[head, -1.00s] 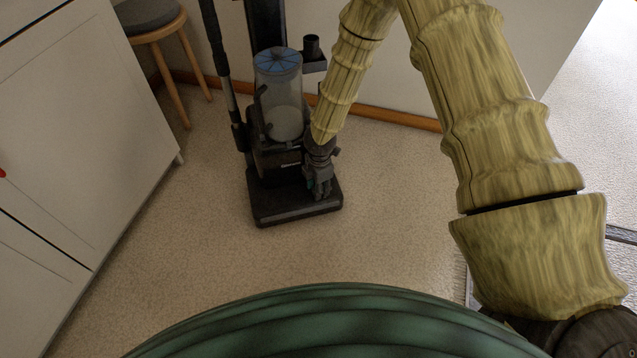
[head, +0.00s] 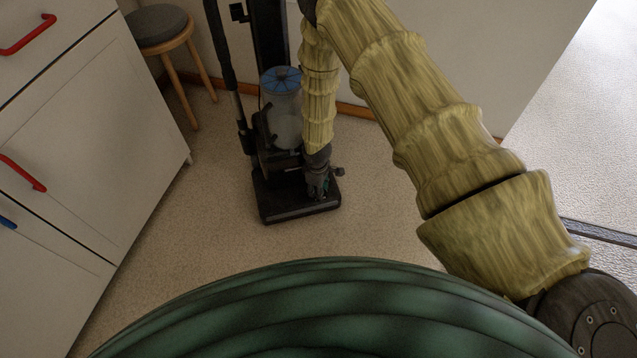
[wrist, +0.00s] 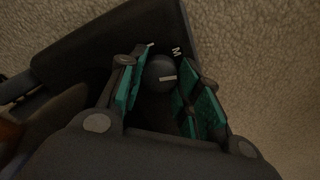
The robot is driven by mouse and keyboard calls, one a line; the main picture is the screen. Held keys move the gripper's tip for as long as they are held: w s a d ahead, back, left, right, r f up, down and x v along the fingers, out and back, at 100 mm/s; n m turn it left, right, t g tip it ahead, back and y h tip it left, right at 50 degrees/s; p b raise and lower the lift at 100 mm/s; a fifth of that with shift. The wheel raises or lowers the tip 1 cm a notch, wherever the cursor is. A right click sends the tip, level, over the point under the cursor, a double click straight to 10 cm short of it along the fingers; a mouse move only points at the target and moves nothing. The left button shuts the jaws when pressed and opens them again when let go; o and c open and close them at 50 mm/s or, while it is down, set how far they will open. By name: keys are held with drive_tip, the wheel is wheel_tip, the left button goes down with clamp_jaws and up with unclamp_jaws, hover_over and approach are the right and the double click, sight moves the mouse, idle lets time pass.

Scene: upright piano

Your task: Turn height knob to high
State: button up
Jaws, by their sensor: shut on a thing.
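A dark upright vacuum cleaner (head: 296,209) with a clear, blue-topped canister (head: 281,110) stands on the floor. Its height knob (wrist: 162,68) is a small round dark knob with a white pointer line, on top of the vacuum's floor head. A white letter M is printed close by it; no other marks can be read. My gripper (wrist: 164,82) has its teal-padded fingers around the knob, one on each side, shut on it. In the head view my gripper (head: 318,187) points down over the right part of the floor head, hiding the knob.
A white cabinet (head: 85,150) with red handles stands on the left. A round stool (head: 157,25) is behind it at the wall. The carpet (head: 215,215) in front of the vacuum is clear. A pale wall is close behind the vacuum.

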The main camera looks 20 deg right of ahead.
drive_tip(key=shift+m+p, duration=1.1)
drive_tip(key=shift+m, duration=0.9)
drive_tip(key=o, duration=0.8)
drive_tip(key=shift+c, duration=0.2)
drive_tip(key=shift+r, duration=0.15)
wheel_tip(320, 180, up, 12)
drive_tip(key=shift+s+a, duration=0.15)
drive_tip(key=shift+a, duration=0.1)
drive_tip(key=shift+f, duration=0.2)
